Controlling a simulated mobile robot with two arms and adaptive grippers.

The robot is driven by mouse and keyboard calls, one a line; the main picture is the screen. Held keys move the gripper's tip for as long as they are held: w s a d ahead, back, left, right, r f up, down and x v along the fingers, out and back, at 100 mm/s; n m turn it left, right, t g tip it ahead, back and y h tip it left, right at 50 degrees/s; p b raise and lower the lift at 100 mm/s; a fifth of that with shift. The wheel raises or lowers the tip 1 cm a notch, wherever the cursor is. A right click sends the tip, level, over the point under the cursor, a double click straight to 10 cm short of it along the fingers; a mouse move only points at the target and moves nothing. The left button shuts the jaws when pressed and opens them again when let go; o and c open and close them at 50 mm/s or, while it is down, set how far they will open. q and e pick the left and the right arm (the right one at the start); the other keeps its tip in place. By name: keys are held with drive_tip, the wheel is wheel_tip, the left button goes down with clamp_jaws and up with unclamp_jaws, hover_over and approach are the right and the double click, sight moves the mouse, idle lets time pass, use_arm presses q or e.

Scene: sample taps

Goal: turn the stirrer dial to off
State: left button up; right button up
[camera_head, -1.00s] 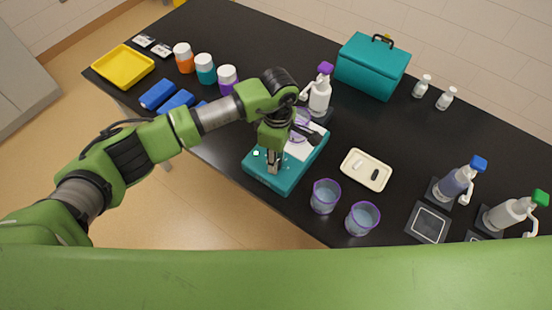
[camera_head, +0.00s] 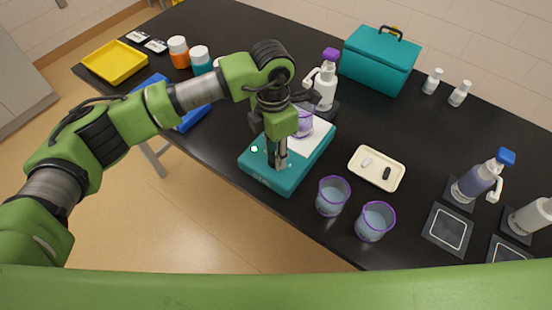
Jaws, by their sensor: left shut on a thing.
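The teal stirrer (camera_head: 268,178) sits at the near edge of the black table, with a white top plate (camera_head: 319,136). A purple-rimmed beaker (camera_head: 304,122) stands on the plate, partly hidden by my left gripper. My left gripper (camera_head: 277,163) points down at the near part of the stirrer and is shut on the stirrer dial, which its fingers hide almost wholly. I cannot tell the dial's setting. A small pale mark (camera_head: 254,149) shows on the stirrer left of the fingers. My right gripper is not in view.
A purple-capped bottle (camera_head: 326,92) stands behind. A teal case (camera_head: 380,62), yellow tray (camera_head: 115,63), jars and other bottles stand farther off.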

sight(272, 155)
use_arm(q)
drive_tip(key=n+b, duration=0.1)
drive_tip(key=n, duration=0.1)
drive_tip(key=n+b, duration=0.1)
drive_tip(key=b, duration=0.1)
drive_tip(key=shift+f+n, duration=0.2)
drive_tip(key=shift+n, duration=0.2)
drive_tip(key=shift+a+r+n+b, duration=0.1)
drive_tip(key=shift+r+n+b, duration=0.1)
drive_tip(key=shift+n+b, duration=1.3)
drive_tip(key=shift+n, duration=0.4)
drive_tip(key=o, duration=1.1)
drive_tip(key=shift+r, duration=0.1)
drive_tip(key=r, duration=1.2)
drive_tip(key=shift+w+a, duration=0.2)
drive_tip(key=shift+a, duration=0.1)
drive_tip(key=shift+f, duration=0.1)
